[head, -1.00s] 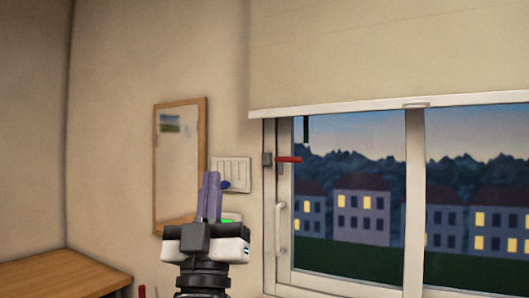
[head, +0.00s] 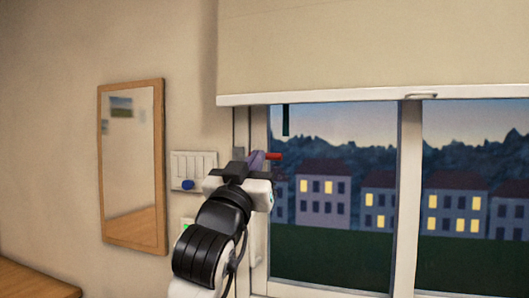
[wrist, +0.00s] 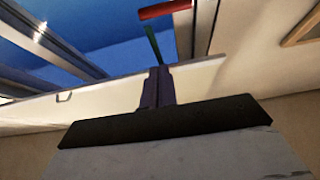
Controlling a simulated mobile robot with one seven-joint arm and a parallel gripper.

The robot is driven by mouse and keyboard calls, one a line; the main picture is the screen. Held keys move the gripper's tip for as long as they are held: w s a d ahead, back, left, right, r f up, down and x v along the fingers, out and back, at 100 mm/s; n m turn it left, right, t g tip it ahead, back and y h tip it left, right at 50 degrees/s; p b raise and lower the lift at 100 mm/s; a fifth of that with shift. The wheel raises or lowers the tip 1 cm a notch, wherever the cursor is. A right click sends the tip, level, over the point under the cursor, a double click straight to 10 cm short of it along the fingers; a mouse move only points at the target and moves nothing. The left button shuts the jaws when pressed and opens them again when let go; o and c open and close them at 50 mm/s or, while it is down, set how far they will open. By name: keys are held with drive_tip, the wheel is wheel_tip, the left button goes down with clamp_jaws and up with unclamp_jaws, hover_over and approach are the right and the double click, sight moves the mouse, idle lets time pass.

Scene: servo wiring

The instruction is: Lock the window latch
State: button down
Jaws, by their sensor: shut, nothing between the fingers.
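The window latch has a red lever (head: 274,156) that sticks out to the right, about level, at the left side of the window frame. Its grey mount is largely hidden behind my gripper in the head view. My gripper (head: 256,158) is shut and empty, with its purple fingers overlapping the lever's left part in the head view. In the wrist view, the shut fingers (wrist: 157,88) point up toward the red lever (wrist: 164,9), with a visible gap between them. I cannot tell the depth of that gap.
A blind with a white bottom rail (head: 330,96) hangs above. A dark green strip (head: 285,120) hangs in front of the glass.

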wheel_tip(320, 180, up, 6)
drive_tip(key=p, duration=0.5)
hover_over(269, 155)
drive_tip(key=s, duration=0.3)
drive_tip(key=shift+w+d+f+p, duration=0.1)
drive_tip(key=shift+w+f+p, duration=0.1)
drive_tip(key=shift+f, duration=1)
drive_tip(key=shift+w+d+f+p, duration=0.1)
drive_tip(key=shift+w+f+p, duration=0.1)
drive_tip(key=shift+f, duration=1)
drive_tip(key=shift+s, duration=0.15)
